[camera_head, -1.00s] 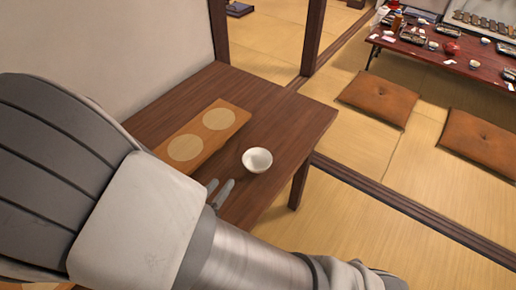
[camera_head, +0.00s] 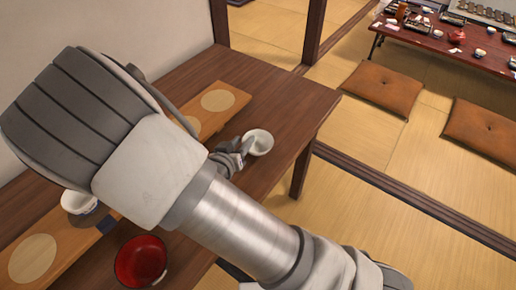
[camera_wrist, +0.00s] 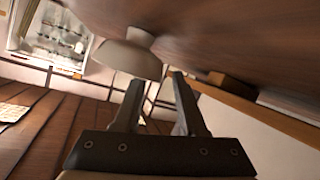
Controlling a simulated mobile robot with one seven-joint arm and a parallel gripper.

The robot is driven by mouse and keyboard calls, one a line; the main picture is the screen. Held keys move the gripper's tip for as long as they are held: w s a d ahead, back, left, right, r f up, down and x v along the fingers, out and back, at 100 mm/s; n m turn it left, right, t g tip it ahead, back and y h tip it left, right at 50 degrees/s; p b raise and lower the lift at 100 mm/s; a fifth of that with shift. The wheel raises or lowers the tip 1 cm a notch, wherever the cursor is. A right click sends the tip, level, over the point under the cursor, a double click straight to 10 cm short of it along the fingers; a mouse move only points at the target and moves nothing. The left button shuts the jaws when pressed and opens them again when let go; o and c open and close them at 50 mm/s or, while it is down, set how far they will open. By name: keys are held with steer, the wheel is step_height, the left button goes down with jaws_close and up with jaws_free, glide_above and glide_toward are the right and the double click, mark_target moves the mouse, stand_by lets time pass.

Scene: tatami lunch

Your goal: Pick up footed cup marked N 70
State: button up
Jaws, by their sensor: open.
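A white footed cup (camera_head: 258,142) stands upright on the dark wooden table, near its right end. It also shows in the wrist view (camera_wrist: 128,56), just beyond the fingertips, with its foot against the table; that picture is turned over. No N 70 mark is readable on it. My gripper (camera_head: 238,150) is at the cup's left side in the head view. In the wrist view my gripper (camera_wrist: 158,82) is open, with nothing between its two fingers. The cup is ahead of the fingertips and slightly left of their middle. I cannot tell whether a finger touches it.
A wooden board (camera_head: 232,88) with round pale mats lies along the table (camera_head: 290,95). A white cup with dark markings (camera_head: 80,203) and a red bowl (camera_head: 141,262) are at lower left. Cushions (camera_head: 382,88) and a laid low table (camera_head: 450,50) are farther off.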

steer(key=shift+w+d+f, duration=0.1)
steer(key=shift+w, duration=0.15)
jaws_close()
stand_by(0.3)
steer(key=shift+r+p, duration=0.3)
steer(key=shift+r, duration=0.2)
step_height(320, 180, up, 4)
steer(key=shift+s+d+f+p, duration=0.1)
steer(key=shift+s+d+p, duration=0.05)
steer(key=shift+p, duration=0.75)
steer(key=s+d+r+p, duration=0.6)
steer(key=d+p, duration=0.3)
steer(key=p, duration=0.5)
steer(key=shift+d+r, duration=0.15)
steer(key=shift+d, duration=0.1)
